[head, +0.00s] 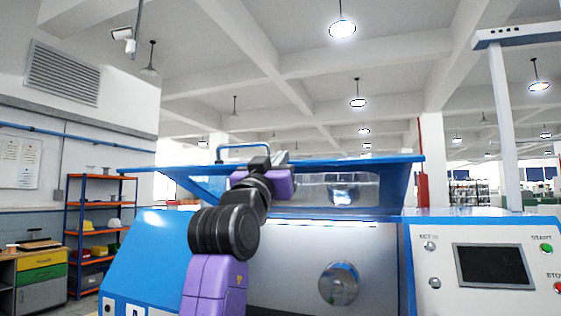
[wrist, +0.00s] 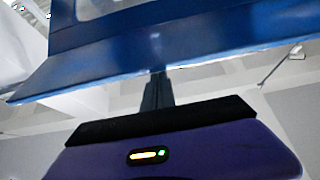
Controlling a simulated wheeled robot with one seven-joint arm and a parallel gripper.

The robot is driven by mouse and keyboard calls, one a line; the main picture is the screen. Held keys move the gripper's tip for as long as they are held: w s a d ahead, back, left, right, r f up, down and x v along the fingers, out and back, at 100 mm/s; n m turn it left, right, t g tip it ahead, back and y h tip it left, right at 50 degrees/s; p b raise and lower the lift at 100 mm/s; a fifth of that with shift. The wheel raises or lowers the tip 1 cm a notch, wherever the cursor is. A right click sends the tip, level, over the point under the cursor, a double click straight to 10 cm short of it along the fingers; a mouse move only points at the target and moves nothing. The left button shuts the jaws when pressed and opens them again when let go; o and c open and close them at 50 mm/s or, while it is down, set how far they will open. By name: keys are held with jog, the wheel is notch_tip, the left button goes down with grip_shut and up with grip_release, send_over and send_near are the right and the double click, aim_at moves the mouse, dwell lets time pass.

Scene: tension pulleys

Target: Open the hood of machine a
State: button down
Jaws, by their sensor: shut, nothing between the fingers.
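Machine a has a grey front (head: 285,258) with blue sides. Its blue hood (head: 385,161) shows as a wide, nearly level slab above the body, with a blue bar handle (head: 243,147) on top at the left. A clear panel (head: 318,190) shows below the slab. My gripper (head: 281,158) is at the hood's front edge, right of the handle. In the wrist view the shut, empty fingers (wrist: 157,78) point at the lower edge of the blue hood (wrist: 190,45). I cannot tell whether they touch it. My arm hides part of the machine's front.
A control panel (head: 430,250) with a dark screen (head: 492,266) and buttons stands at the right. A light post (head: 504,130) rises behind it. An orange-framed shelf (head: 98,235) and a drawer cabinet (head: 40,270) stand at the left. The space above the hood is open.

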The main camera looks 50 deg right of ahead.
notch_tip(320, 180, down, 17)
jog(key=a+h+b, duration=0.1)
jog(key=b, duration=1.4)
jog(key=shift+s+a+f, duration=0.15)
jog(key=shift+s+a, duration=0.1)
jog(key=shift+a, duration=0.05)
